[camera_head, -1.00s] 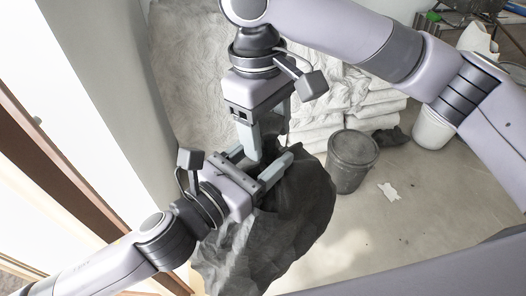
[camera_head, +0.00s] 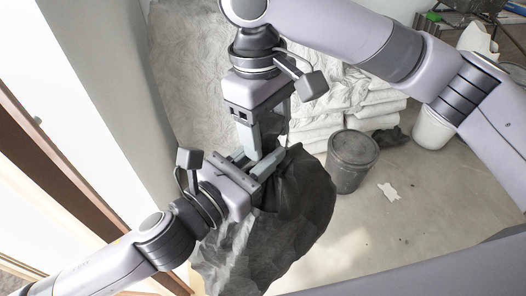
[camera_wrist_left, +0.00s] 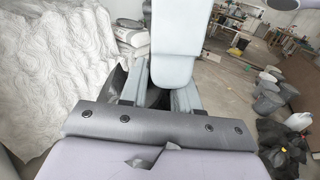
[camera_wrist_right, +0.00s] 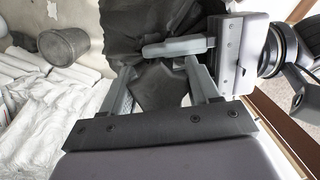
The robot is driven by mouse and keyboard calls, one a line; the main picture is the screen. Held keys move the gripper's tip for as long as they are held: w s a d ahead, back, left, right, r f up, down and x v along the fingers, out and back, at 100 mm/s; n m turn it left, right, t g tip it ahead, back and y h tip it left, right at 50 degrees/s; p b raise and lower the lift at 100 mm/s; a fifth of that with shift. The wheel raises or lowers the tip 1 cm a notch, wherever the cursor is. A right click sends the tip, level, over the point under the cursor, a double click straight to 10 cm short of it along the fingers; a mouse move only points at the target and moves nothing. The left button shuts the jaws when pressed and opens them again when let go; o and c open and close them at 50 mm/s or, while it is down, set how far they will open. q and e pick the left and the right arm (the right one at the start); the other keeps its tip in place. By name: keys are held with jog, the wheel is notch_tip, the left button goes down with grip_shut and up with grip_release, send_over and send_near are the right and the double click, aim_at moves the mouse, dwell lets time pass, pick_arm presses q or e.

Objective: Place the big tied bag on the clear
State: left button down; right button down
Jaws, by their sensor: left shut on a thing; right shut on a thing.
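The big tied bag (camera_head: 292,212) is dark grey and crumpled, and hangs or stands below my two grippers in the head view. It also fills the top of the right wrist view (camera_wrist_right: 135,18). My left gripper (camera_head: 261,157) is shut on the bag's gathered top, from the left. My right gripper (camera_head: 264,143) points down at the same top and is shut on it; dark bag cloth shows between its fingers in the right wrist view. The two grippers are very close together. The bag's underside is hidden, so I cannot tell if it touches the floor.
A grey bucket (camera_head: 352,160) stands right of the bag, with a white scrap (camera_head: 389,191) on the floor beside it. White stacked sacks (camera_head: 345,103) and a pale wrapped heap (camera_head: 190,75) lie behind. A white bucket (camera_head: 433,129) stands farther right. Floor (camera_head: 375,235) at lower right is clear.

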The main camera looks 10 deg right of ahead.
jog(key=shift+w+r, duration=0.15)
jog(key=shift+r, duration=0.1)
dwell(0.5)
jog(key=shift+c, duration=1.2)
grip_release()
jog(key=shift+o, duration=0.3)
jog(key=shift+f, duration=0.1)
